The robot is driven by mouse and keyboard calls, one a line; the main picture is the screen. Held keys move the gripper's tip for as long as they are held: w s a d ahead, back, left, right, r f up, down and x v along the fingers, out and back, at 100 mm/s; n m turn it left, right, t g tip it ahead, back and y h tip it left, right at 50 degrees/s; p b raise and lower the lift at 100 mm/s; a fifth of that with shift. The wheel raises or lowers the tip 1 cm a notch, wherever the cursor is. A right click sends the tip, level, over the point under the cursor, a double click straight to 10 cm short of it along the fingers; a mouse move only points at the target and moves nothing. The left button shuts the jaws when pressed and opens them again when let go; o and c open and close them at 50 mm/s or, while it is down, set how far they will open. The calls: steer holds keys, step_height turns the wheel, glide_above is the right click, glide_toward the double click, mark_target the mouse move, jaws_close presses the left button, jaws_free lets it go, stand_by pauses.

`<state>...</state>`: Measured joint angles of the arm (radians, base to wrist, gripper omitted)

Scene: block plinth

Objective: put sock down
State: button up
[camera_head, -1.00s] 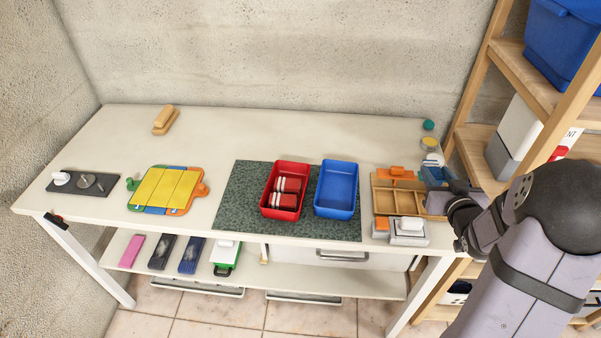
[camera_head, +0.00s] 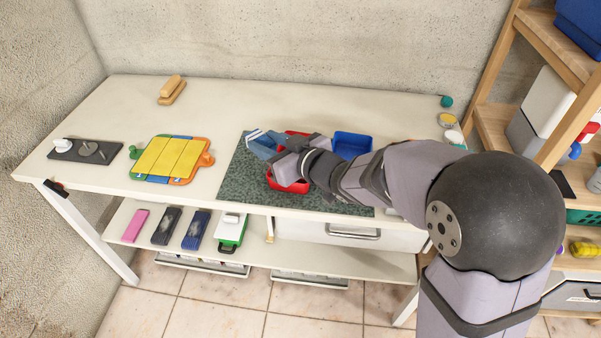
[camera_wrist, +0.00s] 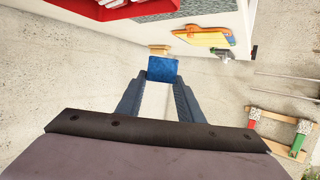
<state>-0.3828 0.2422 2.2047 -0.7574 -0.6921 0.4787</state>
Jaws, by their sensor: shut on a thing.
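My gripper (camera_head: 259,142) is over the left part of the dark green mat (camera_head: 236,180), beside and partly above the red tray (camera_head: 274,184). In the wrist view its two blue fingers are shut on a blue, squarish, soft-edged piece (camera_wrist: 162,69), which I take to be the sock. My arm hides much of the red tray and part of the blue tray (camera_head: 352,146).
A yellow slatted board (camera_head: 172,158) lies left of the mat. A dark plate with knobs (camera_head: 84,150) is at the table's left, and a tan wooden brush (camera_head: 172,90) at the back. The table between brush and mat is clear. Shelving stands at the right.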

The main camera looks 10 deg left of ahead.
steer(key=shift+n+g+y, duration=0.6)
steer(key=shift+n+g, duration=0.2)
steer(key=s+a, duration=0.2)
steer(key=a, duration=0.1)
steer(key=s+a+r+b, duration=0.1)
steer(key=s+a, duration=0.1)
steer(key=a, duration=0.1)
steer(key=s+a, duration=0.2)
steer(key=a, duration=0.1)
steer(key=shift+s+a+r+b, duration=0.1)
steer(key=shift+a+r+b, duration=0.1)
steer(key=shift+a+b, duration=0.1)
steer(key=shift+c, duration=0.2)
steer(key=shift+w+d+f+m+t+h, duration=0.35)
steer(key=shift+w+d+f, duration=0.2)
steer(key=shift+f, duration=1.55)
steer(key=shift+w+d+f+m+t+h, duration=0.25)
steer(key=shift+w+d+f+m+t, duration=0.25)
steer(key=shift+f, duration=1.6)
steer(key=shift+w+d+f+m+t+h, duration=0.4)
steer(key=shift+w+f, duration=0.2)
steer(key=shift+f, duration=1.5)
steer(key=shift+f, duration=0.1)
steer(key=shift+f, duration=0.1)
steer(key=o, duration=0.8)
